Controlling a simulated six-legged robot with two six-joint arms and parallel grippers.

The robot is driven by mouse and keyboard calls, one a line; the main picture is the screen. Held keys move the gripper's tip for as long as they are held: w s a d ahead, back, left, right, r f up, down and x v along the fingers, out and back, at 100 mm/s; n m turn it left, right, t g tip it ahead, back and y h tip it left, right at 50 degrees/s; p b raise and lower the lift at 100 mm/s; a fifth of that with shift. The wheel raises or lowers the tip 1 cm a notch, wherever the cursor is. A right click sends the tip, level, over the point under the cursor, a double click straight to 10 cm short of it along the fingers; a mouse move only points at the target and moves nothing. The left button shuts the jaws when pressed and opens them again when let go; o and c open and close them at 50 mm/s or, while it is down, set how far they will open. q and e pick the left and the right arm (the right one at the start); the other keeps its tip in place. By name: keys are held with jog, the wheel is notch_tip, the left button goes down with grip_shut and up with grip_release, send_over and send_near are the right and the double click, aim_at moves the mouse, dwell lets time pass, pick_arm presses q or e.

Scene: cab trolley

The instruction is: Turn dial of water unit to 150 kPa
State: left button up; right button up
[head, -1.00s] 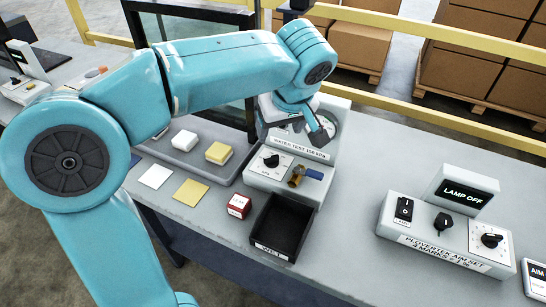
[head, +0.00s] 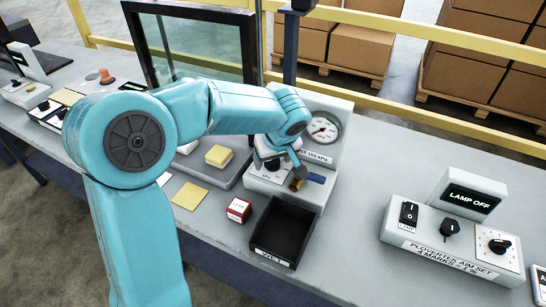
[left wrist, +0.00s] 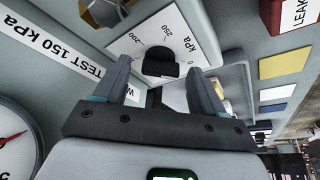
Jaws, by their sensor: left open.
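The water unit (head: 338,158) stands on the bench in the middle of the head view, with a round pressure gauge (head: 323,128) on its upright back. In the left wrist view its dial (left wrist: 160,63) is a black knob on a white kPa scale plate (left wrist: 196,32). A label reading "TEST 150 kPa" (left wrist: 55,48) lies beside the plate. My left gripper (left wrist: 166,82) is open, its fingers on either side of the dial and a little short of it; I cannot tell whether they touch. The gauge's red needle shows partly in the wrist view (left wrist: 14,137). My right gripper is not in view.
A brass valve with a blue handle (head: 314,178) sits right beside the dial. A black bin (head: 283,233) and a red-and-white box (head: 238,210) stand in front. The lamp unit (head: 452,239) is to the right, with clear bench between.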

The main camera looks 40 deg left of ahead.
pick_arm(q)
jog(key=c, duration=1.1)
jog(key=shift+o, duration=0.2)
